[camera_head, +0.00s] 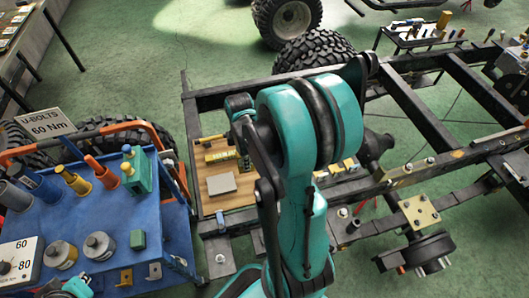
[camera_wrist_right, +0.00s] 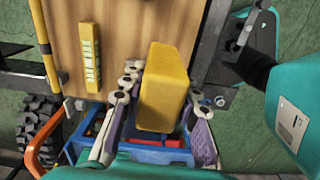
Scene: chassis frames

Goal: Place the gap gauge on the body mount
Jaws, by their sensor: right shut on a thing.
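My right gripper (camera_wrist_right: 162,98) is shut on a plain yellow block, which looks like the gap gauge (camera_wrist_right: 167,78), in the right wrist view. It holds the block over a wooden board (camera_wrist_right: 130,30). In the head view my right arm hides this gripper and the block. A teal part at the lower left edge looks like my left gripper (camera_head: 77,288); its jaws cannot be made out. A yellow plate with holes (camera_head: 420,211) sits on the chassis rail. I cannot tell for sure which part is the body mount.
The wooden board (camera_head: 239,194) carries a yellow marked bar (camera_head: 221,155) and a grey plate (camera_head: 222,184). A blue tool cart (camera_head: 170,230) with sockets stands at the left. Dark chassis rails (camera_head: 410,95) fill the right side.

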